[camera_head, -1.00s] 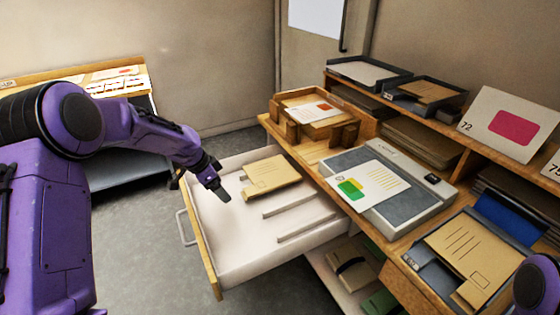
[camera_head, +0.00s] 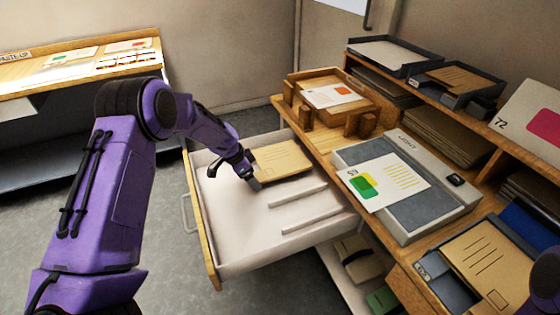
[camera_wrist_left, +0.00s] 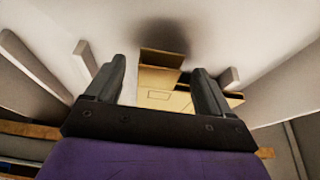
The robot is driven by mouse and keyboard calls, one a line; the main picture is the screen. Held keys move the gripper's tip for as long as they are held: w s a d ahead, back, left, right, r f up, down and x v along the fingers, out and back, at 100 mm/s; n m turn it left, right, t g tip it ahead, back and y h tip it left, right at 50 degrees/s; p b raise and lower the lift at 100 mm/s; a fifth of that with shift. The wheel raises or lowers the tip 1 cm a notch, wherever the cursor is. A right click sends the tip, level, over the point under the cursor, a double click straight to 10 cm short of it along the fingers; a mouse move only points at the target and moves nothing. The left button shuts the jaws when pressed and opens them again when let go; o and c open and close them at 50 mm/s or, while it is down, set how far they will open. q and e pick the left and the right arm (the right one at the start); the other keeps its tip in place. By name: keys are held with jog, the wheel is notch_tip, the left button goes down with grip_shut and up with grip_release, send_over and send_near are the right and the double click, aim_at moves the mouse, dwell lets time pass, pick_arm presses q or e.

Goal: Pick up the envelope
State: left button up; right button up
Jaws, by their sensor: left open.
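A tan envelope (camera_head: 283,158) lies in the back part of the open white drawer (camera_head: 228,228). My left gripper (camera_head: 254,184) is down in the drawer at the envelope's near left edge. In the left wrist view, tan pieces of the envelope (camera_wrist_left: 160,78) show between and beyond the two fingers of my left gripper (camera_wrist_left: 160,68). The fingers are apart with nothing clamped between them. I cannot tell whether they touch the envelope. My right gripper is not in view.
Pale divider strips (camera_head: 297,194) stand in the drawer right of the gripper. A light box (camera_head: 425,215) with a printed sheet and a tray (camera_head: 440,290) with another tan envelope sit on the bench. A wooden holder (camera_head: 318,85) stands behind the drawer.

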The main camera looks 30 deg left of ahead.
pick_arm(q)
jog(key=c, duration=1.1)
jog(key=shift+r, duration=0.1)
